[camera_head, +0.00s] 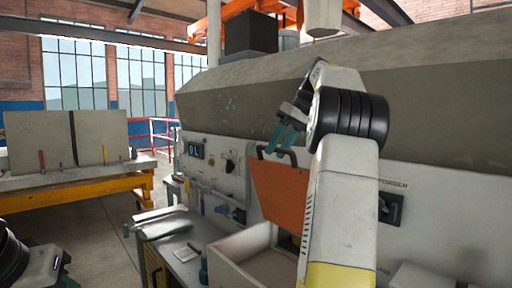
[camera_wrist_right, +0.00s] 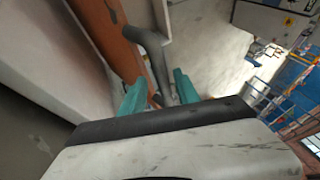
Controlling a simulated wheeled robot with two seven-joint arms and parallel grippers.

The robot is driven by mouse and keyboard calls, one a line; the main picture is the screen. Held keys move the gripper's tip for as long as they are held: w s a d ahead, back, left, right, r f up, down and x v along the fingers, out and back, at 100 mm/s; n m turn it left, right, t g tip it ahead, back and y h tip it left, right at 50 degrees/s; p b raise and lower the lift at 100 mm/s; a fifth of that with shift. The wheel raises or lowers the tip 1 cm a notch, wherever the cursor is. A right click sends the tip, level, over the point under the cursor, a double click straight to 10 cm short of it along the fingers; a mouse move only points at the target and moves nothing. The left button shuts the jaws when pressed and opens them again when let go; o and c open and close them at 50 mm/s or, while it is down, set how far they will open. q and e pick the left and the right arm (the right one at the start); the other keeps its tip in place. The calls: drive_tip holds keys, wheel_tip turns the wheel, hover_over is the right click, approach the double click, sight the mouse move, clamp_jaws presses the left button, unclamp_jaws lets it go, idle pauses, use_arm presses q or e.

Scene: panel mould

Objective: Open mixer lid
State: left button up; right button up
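The mixer lid (camera_head: 278,192) is an orange panel with a dark bar handle (camera_head: 276,152) at its top edge, on the front of the grey-white mixer. In the right wrist view the lid (camera_wrist_right: 118,50) runs along the left of the dark handle (camera_wrist_right: 155,58). My right gripper (camera_head: 282,138) is at the handle. Its teal fingers are apart, one on each side of the bar, with a gap visible, so it looks open around it. My right arm hides the lid's right edge. Only part of my left arm shows at lower left; its gripper is out of view.
A pale open box (camera_head: 245,250) stands below the lid. A workbench (camera_head: 180,255) with tools is left of it. Control switches and a display (camera_head: 195,150) are on the mixer front.

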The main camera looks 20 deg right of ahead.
drive_tip(key=shift+r, duration=1.55)
drive_tip(key=shift+s+a+r, duration=0.1)
drive_tip(key=shift+s+r, duration=0.1)
drive_tip(key=s+a+r, duration=0.1)
drive_tip(key=s+a, duration=0.7)
drive_tip(key=s, duration=0.5)
drive_tip(key=shift+a+r, duration=0.15)
drive_tip(key=shift+a, duration=0.05)
drive_tip(key=shift+s, duration=0.1)
